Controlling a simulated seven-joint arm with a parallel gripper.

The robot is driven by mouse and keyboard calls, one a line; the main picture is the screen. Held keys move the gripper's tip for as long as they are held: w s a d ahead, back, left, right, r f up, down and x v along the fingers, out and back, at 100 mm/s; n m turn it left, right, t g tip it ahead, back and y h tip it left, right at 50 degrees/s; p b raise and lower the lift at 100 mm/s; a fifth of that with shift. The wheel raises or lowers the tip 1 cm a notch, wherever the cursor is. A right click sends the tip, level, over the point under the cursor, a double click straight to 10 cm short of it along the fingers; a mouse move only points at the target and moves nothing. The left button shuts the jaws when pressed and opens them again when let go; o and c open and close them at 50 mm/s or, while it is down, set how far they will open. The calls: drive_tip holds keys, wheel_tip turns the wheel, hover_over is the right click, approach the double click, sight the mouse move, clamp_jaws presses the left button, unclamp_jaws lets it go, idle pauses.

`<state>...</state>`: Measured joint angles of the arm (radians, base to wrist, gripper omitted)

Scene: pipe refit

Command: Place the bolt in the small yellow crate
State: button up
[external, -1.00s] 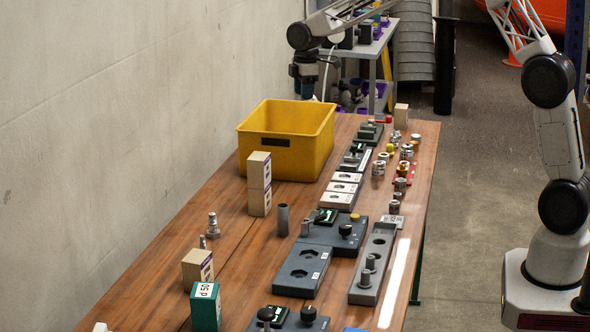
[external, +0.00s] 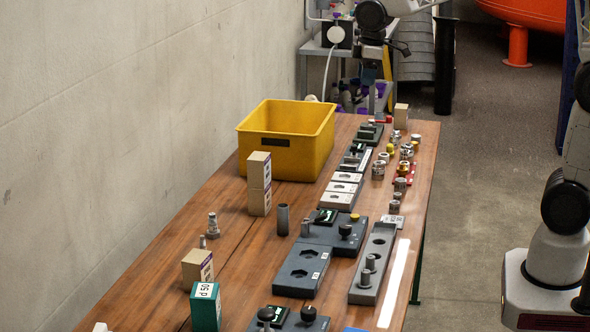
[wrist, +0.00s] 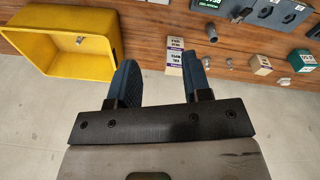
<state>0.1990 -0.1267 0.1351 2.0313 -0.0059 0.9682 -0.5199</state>
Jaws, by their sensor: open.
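The small yellow crate (external: 318,150) stands at the back left of the wooden table, and it shows at the upper left of the wrist view (wrist: 112,35). A small pale spot shows inside it in the wrist view; I cannot tell whether it is a bolt or a slot. A silver bolt-like piece (external: 212,226) stands upright on the left of the table, with a smaller piece beside it. I cannot tell which piece is the task's bolt. My gripper (wrist: 158,72) is open, with nothing between its fingers, above and beyond the table's far end in the external view.
Two stacked tan boxes (external: 259,184) stand in front of the crate. A grey cylinder (external: 283,220), another tan box (external: 197,267) and a green box (external: 205,306) stand nearer. Grey fixture plates (external: 303,271) and several metal fittings fill the right side. A wall borders the left.

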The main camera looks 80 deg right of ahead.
drive_tip(key=s+a+f+m, duration=0.1)
drive_tip(key=s+a, duration=0.3)
drive_tip(key=s, duration=0.6)
drive_tip(key=s+a+f+m, duration=0.1)
drive_tip(key=s+a, duration=0.3)
drive_tip(key=s, duration=0.6)
drive_tip(key=s+a+f+m+t, duration=0.1)
drive_tip(key=s+a+f+m, duration=0.1)
drive_tip(key=s, duration=0.8)
drive_tip(key=shift+s+a+f, duration=0.2)
drive_tip(key=shift+a, duration=0.7)
